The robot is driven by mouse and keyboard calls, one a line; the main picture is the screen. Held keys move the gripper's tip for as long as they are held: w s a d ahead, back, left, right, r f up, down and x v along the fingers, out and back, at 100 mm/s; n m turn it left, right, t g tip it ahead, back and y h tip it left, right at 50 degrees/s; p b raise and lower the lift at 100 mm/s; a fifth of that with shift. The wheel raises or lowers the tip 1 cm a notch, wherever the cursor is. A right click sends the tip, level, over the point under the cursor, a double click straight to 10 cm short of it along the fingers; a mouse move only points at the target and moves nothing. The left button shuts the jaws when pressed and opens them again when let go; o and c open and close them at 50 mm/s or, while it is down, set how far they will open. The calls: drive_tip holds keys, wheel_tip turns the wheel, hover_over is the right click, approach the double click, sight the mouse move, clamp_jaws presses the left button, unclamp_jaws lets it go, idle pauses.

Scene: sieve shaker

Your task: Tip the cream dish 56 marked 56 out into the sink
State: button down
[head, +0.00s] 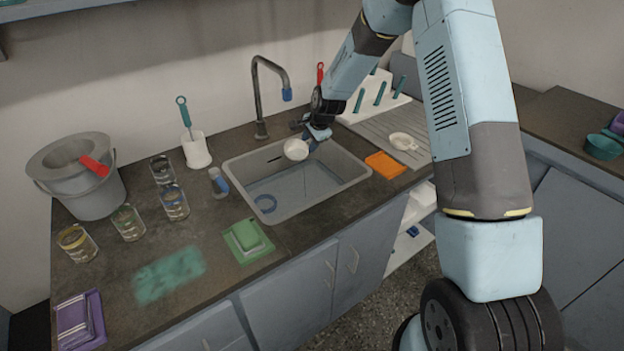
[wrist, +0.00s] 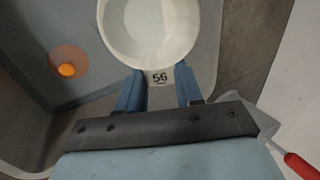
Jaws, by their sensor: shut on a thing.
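The cream dish 56 (wrist: 150,50) is a small round bowl with a tab marked 56. My gripper (wrist: 160,90) is shut on that tab, one blue finger on each side. In the head view the dish (head: 296,149) is held over the back right part of the sink (head: 345,185), with my gripper (head: 313,140) just to its right. The inside of the dish looks pale and plain in the wrist view; I cannot tell whether anything is in it. An orange round thing (wrist: 67,70) shows on the sink floor in the wrist view.
A tall grey tap (head: 256,90) stands behind the sink. An orange sponge-like block (head: 385,164) and another cream dish (head: 403,142) are to the right. Several glass jars (head: 128,222) stand to the left.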

drive_tip(key=shift+s+d+r+t+y, duration=0.2)
drive_tip(key=shift+s+d+t+y, duration=0.25)
drive_tip(key=shift+s+t, duration=0.15)
drive_tip(key=shift+s+d+r+t+y, duration=0.2)
drive_tip(key=shift+s+d+t+y, duration=0.2)
drive_tip(key=shift+s+t, duration=0.2)
idle(1.0)
drive_tip(key=shift+s+d+r+t+y+b, duration=0.25)
drive_tip(key=shift+s+t+y+b, duration=0.1)
drive_tip(key=shift+t+b, duration=0.2)
idle(0.5)
drive_tip(key=shift+s+d+r+t+y+b, duration=0.2)
drive_tip(key=shift+t+y+b, duration=0.35)
drive_tip(key=shift+t+b, duration=0.4)
drive_tip(key=shift+s+d+r+t+y+b, duration=0.1)
drive_tip(key=shift+s+d+t+y+b, duration=0.15)
drive_tip(key=shift+t+y+b, duration=0.7)
idle(1.1)
drive_tip(key=shift+a+g+h, duration=0.1)
drive_tip(key=shift+g+h, duration=0.3)
drive_tip(key=shift+g, duration=0.05)
drive_tip(key=shift+w+a+g+h, duration=0.15)
drive_tip(key=shift+g+h, duration=0.25)
drive_tip(key=shift+g, duration=0.1)
drive_tip(key=shift+w+a+f+g+h, duration=0.15)
drive_tip(key=shift+f+g+h, duration=0.2)
drive_tip(key=shift+g, duration=0.35)
drive_tip(key=shift+w, duration=0.1)
